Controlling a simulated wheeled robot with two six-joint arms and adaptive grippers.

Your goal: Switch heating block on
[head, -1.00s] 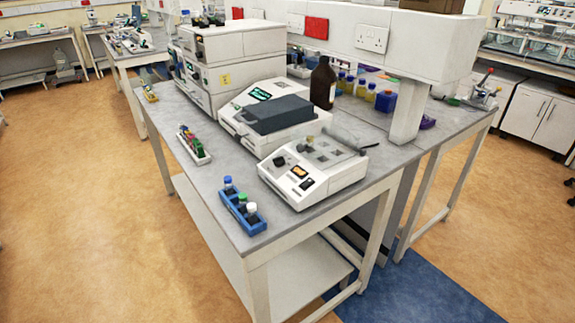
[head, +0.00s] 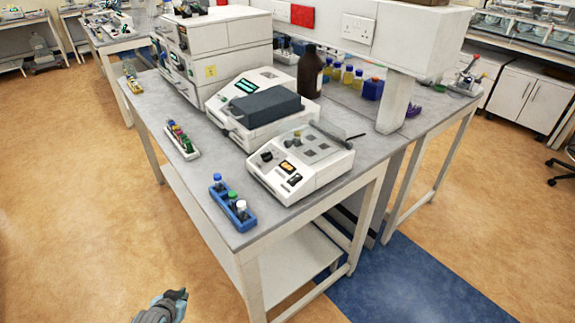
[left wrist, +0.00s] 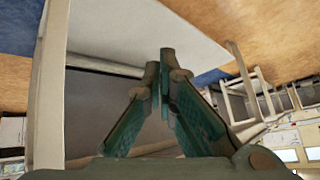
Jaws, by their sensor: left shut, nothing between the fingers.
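The heating block (head: 301,162) is a white box near the front right corner of the grey bench. Its sloped front panel carries a small orange display (head: 287,167), a dark rocker switch (head: 294,179) and a dark knob (head: 266,156). Its top has several grey square wells. My left gripper (head: 178,293) is at the bottom of the head view, in front of the bench and well apart from the heating block. In the left wrist view its fingertips (left wrist: 160,75) are together, with nothing between them. My right gripper is in neither view.
A white instrument with a dark lid (head: 265,108) and a brown bottle (head: 311,72) stand behind the heating block. Floor before the bench is clear.

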